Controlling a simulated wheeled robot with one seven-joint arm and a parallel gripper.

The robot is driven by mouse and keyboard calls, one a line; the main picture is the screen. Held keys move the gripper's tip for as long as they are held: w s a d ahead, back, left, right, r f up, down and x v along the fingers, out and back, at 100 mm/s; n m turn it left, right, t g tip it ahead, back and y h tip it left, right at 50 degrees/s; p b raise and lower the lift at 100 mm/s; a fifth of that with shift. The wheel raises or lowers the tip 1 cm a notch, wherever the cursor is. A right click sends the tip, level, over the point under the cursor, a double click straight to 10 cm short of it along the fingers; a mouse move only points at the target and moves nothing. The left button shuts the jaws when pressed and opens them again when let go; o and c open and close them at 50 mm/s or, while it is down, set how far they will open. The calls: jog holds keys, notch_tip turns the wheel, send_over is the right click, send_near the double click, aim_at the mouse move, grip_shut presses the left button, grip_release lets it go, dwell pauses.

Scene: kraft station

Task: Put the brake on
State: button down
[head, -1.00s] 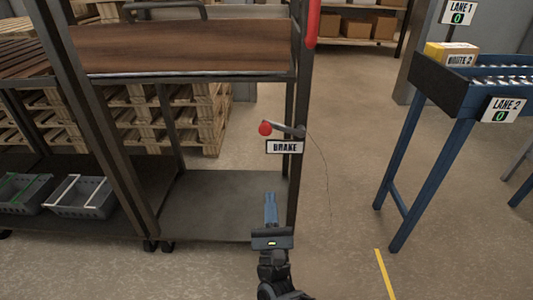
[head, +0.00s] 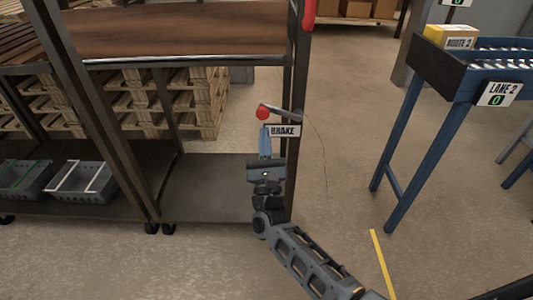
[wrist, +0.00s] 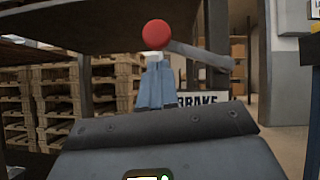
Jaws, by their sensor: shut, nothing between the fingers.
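The brake lever (head: 284,110) is a grey bar on the cart's right post, with a red ball knob (head: 263,113) at its left end. It lies roughly level, above a white BRAKE label (head: 284,131). My gripper (head: 264,128) is shut and empty, its blue fingers pointing up just below the knob. In the wrist view the knob (wrist: 156,34) sits directly above the fingertips (wrist: 154,58), and the lever (wrist: 202,54) runs off to the right. I cannot tell whether the fingertips touch the knob. The fingers partly cover the label there.
The cart has a brown upper shelf (head: 180,35) and a dark lower deck (head: 205,190) with grey baskets (head: 85,181). A blue-legged conveyor (head: 400,150) stands at the right, with a box (head: 450,38) on it. Floor between cart and conveyor is clear.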

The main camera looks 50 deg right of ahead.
jog(key=shift+w+r, duration=0.15)
jog(key=shift+r, duration=0.65)
